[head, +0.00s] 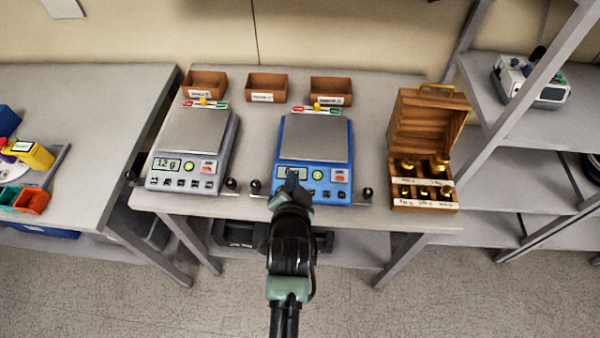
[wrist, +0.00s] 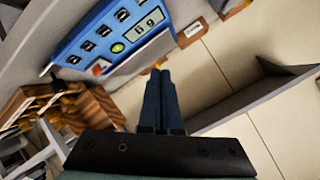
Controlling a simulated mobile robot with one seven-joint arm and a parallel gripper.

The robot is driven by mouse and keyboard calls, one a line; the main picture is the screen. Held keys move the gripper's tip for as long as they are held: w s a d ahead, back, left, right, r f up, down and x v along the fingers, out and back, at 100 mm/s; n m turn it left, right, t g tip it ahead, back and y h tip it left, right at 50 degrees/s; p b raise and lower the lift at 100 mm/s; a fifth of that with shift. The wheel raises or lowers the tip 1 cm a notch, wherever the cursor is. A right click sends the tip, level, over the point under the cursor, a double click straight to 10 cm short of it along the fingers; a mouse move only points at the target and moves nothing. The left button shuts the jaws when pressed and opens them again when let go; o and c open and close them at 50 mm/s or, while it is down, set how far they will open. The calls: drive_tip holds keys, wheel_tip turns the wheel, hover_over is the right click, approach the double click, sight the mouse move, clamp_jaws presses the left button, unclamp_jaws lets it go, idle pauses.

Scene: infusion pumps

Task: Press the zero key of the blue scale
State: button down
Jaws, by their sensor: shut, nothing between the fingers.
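The blue scale (head: 297,155) stands on the middle table, with a grey weighing plate (head: 315,136). Its front panel has a green round key (head: 317,174), a red-and-white label or key (head: 338,175) and a row of small dark keys. The key labels are too small to read. My gripper (head: 291,177) is shut and empty. In the head view it comes from the front and covers the left part of the panel. In the wrist view the closed fingers (wrist: 160,74) lie beside the blue scale (wrist: 82,32), whose display (wrist: 145,24) shows there; contact cannot be told.
A grey scale (head: 192,148) reading 12 g stands to the left. An open wooden weight box (head: 425,130) stands to the right. Three brown bins (head: 266,87) line the back. Black knobs (head: 367,193) flank the blue scale's front. Shelving stands at far right.

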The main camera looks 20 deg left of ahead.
drive_tip(key=shift+s, duration=0.1)
idle(0.3)
drive_tip(key=f+b, duration=0.2)
drive_tip(key=w+f+b, duration=0.1)
drive_tip(key=f+b, duration=0.2)
drive_tip(key=w+f+b, duration=0.1)
drive_tip(key=f+b, duration=0.2)
drive_tip(key=shift+w+a+f, duration=0.15)
drive_tip(key=shift+a+f, duration=0.05)
drive_tip(key=shift+a, duration=0.1)
idle(2.0)
drive_tip(key=shift+w+f+b, duration=0.1)
drive_tip(key=shift+f+b, duration=0.3)
drive_tip(key=shift+b, duration=0.05)
drive_tip(key=shift+f, duration=0.35)
idle(0.6)
drive_tip(key=shift+r, duration=0.15)
drive_tip(key=shift+r+p, duration=0.6)
drive_tip(key=shift+r, duration=0.1)
